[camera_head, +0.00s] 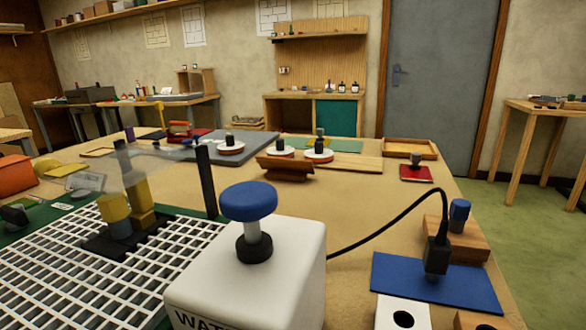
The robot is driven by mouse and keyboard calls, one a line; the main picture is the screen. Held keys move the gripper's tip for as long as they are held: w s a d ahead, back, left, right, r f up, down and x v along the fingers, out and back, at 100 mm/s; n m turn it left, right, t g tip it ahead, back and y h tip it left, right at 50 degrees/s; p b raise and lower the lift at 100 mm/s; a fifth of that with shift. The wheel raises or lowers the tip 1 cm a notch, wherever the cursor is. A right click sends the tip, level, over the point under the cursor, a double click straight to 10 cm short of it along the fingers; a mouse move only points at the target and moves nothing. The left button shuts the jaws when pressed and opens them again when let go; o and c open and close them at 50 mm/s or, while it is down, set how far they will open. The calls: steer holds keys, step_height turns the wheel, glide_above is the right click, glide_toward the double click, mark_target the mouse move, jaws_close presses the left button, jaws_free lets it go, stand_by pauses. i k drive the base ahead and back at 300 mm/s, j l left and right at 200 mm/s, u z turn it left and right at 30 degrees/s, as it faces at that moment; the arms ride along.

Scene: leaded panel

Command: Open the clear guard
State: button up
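The clear guard (165,156) is a faint see-through sheet at the left, in front of and around the grinder's yellow head (117,212). Its exact edges are hard to make out. A black post (207,182) stands at its right side, and a greyish post (123,158) shows at its left. The yellow head sits on a dark plate over a white grid (75,275). I cannot tell whether the guard is hinged. My gripper does not show in this view.
A white water box (250,270) with a blue knob (249,201) stands close in front, right of the grid. Wooden blocks and round pieces lie behind on the table.

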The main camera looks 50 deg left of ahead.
mark_target(46, 168)
steer(key=k+j+u, duration=0.15)
steer(key=j, duration=0.3)
steer(key=k+j+u, duration=0.15)
steer(key=j, duration=0.3)
steer(key=k+j+u, duration=0.2)
steer(key=j, duration=0.25)
steer(key=j+u, duration=0.15)
steer(key=j, duration=0.3)
